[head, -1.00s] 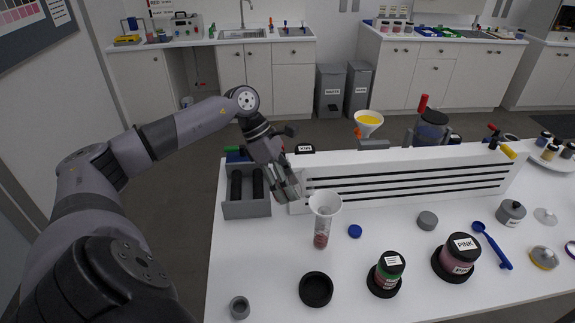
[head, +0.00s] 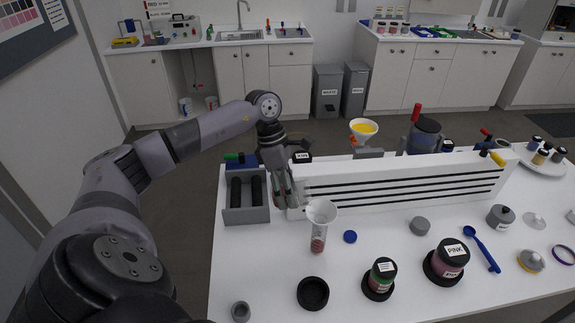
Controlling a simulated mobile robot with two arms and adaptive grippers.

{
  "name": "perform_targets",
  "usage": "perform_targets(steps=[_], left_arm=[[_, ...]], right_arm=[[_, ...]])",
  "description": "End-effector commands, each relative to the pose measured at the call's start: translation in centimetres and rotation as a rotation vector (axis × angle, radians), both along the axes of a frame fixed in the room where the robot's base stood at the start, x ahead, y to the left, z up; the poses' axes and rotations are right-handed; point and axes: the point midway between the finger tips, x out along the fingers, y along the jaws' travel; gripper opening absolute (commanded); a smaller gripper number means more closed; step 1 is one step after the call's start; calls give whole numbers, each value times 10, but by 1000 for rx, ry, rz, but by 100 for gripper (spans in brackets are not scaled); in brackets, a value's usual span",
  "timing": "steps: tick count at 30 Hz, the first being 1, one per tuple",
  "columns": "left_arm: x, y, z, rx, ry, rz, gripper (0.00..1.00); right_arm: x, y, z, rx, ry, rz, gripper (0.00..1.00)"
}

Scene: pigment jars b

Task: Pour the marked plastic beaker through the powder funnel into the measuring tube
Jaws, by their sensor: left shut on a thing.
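The measuring tube (head: 317,244) stands upright on the white table with reddish material low inside. The pale powder funnel (head: 321,210) sits in its top. My left gripper (head: 284,192) points down just left of the funnel, in front of the white slotted rack, apart from the funnel. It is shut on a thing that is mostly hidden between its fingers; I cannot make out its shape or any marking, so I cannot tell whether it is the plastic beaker. I see no other clear beaker on the table. My right gripper is out of view.
A grey holder (head: 246,213) stands left of the gripper. The slotted rack (head: 400,184) runs behind the tube. The table's left front is mostly clear.

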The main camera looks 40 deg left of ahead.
Motion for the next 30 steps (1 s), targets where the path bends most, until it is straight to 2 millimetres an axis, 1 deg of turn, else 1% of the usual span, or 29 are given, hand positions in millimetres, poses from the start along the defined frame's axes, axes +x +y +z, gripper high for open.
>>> perform_targets(steps=[1,7,9,21,30], left_arm=[[1,-1,4,7,5,-1,25],[3,-4,9,65,51,-1,25],[6,-7,10,103,78,-4,25],[13,-16,21,305,240,0,25],[14,-18,23,359,284,2,25]], right_arm=[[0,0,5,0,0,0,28],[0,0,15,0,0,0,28],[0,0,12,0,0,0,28],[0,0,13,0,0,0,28],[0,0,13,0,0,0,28]])
